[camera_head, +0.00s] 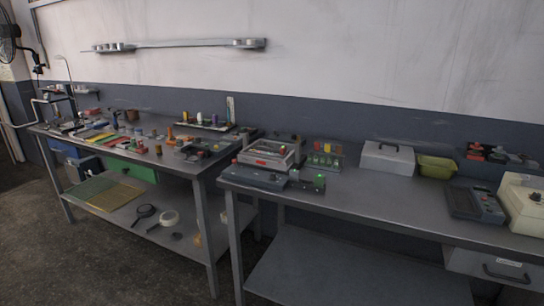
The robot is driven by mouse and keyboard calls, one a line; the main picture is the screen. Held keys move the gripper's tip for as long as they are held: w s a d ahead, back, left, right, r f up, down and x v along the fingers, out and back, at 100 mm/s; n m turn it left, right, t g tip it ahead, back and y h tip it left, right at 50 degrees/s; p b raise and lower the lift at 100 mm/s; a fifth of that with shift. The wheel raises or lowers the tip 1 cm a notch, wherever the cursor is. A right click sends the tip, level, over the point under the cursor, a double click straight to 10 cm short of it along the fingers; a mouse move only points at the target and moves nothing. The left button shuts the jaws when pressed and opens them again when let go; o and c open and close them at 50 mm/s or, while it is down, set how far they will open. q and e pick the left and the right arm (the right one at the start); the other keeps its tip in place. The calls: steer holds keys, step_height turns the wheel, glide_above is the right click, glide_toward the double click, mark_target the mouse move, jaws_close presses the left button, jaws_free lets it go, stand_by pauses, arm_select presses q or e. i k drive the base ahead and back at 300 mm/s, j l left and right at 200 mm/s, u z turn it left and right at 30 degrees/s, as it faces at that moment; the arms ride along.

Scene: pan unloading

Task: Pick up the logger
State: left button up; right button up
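Neither of my grippers shows in the head view. No object carries a readable label naming it the logger, so I cannot tell for certain which one it is. A dark grey device with a keypad-like face (475,206) lies flat on the right table (390,205), near its right end. A flat dark grey box with a red knob (262,178) sits at that table's left front corner. A small dark box with a green button (307,181) stands beside it. Nothing is touching these devices from above.
A cream machine (522,205) stands at the far right. A grey lidded box (387,160) and a green bin (436,168) stand along the wall. The left table (190,158) is crowded with small parts. The right table's middle is clear. Lower shelves (345,272) run underneath.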

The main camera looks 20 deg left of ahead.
mark_target(263, 151)
steer(key=i+j+z, duration=0.1)
steer(key=j, duration=0.25)
steer(key=i+j+z, duration=0.1)
steer(key=i+j, duration=0.15)
steer(key=i+j+z, duration=0.1)
steer(key=j, duration=0.4)
steer(key=i, duration=0.05)
